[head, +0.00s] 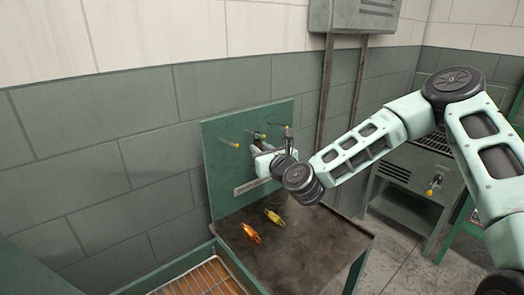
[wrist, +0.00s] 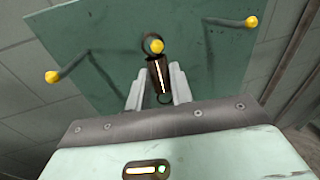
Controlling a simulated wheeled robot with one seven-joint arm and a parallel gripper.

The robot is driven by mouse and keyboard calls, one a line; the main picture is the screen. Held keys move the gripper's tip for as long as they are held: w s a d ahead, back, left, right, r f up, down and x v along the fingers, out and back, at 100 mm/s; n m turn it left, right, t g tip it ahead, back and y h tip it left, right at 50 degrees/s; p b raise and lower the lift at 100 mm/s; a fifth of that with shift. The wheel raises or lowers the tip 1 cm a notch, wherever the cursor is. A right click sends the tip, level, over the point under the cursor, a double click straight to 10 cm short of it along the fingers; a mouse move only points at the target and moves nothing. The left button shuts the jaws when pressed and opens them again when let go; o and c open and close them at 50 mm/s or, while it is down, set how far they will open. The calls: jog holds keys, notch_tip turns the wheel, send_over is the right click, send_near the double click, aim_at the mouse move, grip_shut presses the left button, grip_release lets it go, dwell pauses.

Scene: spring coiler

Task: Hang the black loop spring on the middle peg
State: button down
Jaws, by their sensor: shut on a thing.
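The black loop spring (wrist: 158,76) is held upright between the two fingers of my gripper (wrist: 160,74) in the wrist view. Its upper loop appears around the yellow tip of the middle peg (wrist: 157,47); I cannot tell whether the peg passes through the loop or only lines up with it. The lower loop shows below, between the fingers. In the head view my gripper (head: 259,151) is close to the green peg board (head: 226,172), at the middle peg, and the spring is too small to make out.
The left peg (wrist: 52,77) and right peg (wrist: 251,22) are bare, with yellow tips. An orange spring (head: 250,233) and a yellow spring (head: 273,217) lie on the dark table (head: 312,240) below the board. A wire-bottomed tray (head: 205,279) is at front left.

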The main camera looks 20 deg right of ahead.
jog(key=c, duration=1.1)
grip_release()
jog(key=shift+c, duration=0.2)
jog(key=s+d+r+p, duration=0.1)
jog(key=s+p, duration=0.4)
jog(key=s, duration=0.6)
jog(key=shift+s+d+r, duration=0.25)
jog(key=shift+s+d, duration=0.05)
jog(key=shift+d, duration=0.4)
jog(key=shift+p, duration=0.55)
jog(key=shift+s+d+p, duration=0.1)
jog(key=shift+s+p, duration=0.05)
jog(key=shift+p, duration=0.45)
